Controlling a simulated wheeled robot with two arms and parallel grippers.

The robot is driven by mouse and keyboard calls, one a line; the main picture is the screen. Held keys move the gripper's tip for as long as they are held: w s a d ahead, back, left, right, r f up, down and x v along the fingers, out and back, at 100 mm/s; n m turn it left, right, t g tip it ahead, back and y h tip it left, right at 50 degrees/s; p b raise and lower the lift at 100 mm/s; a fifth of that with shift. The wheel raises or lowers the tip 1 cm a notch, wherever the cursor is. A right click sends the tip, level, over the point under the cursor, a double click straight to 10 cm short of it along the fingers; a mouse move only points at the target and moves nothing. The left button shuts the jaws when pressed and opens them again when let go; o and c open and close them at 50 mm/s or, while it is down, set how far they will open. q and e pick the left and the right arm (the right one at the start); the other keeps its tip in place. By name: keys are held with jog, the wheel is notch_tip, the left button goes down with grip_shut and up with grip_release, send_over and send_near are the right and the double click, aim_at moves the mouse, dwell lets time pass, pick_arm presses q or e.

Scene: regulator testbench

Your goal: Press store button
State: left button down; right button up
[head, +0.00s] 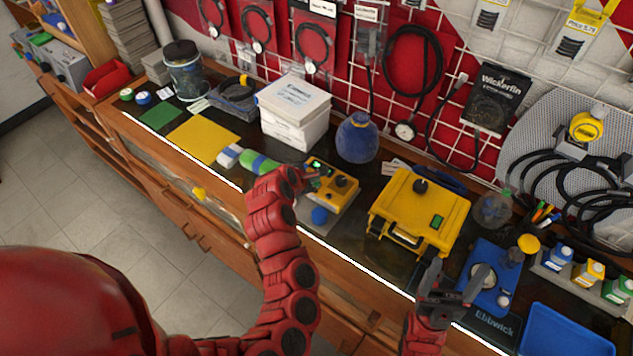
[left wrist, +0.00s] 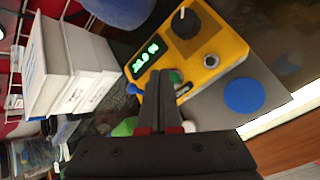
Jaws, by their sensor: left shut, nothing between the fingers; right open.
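The yellow regulator box (head: 343,193) sits on a grey pad on the dark bench. In the left wrist view its front (left wrist: 222,46) shows a lit green display (left wrist: 145,60), a black knob (left wrist: 186,22) and a round silver button or socket (left wrist: 211,61). I cannot read which control is the store button. My left gripper (head: 311,173) is shut and empty over the box's left end; its fingertips (left wrist: 168,77) are just below the display and hide part of the face. I cannot tell if they touch it. My right gripper (head: 447,284) is open and empty near the front edge.
A blue disc (head: 320,215) lies on the grey pad in front of the box. White boxes (head: 294,110) and a blue flask (head: 357,138) stand behind it. A yellow case (head: 418,212) is to the right, and green and white rolls (head: 258,163) are to the left.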

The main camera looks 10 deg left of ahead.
pick_arm(q)
jog(key=shift+f+b, duration=0.35)
jog(key=shift+f, duration=0.15)
dwell(0.3)
dwell(0.4)
jog(key=shift+r+p, duration=0.6)
jog(key=shift+r, duration=0.35)
notch_tip(320, 180, up, 5)
jog(key=p, duration=0.3)
jog(key=shift+f, duration=0.1)
dwell(0.6)
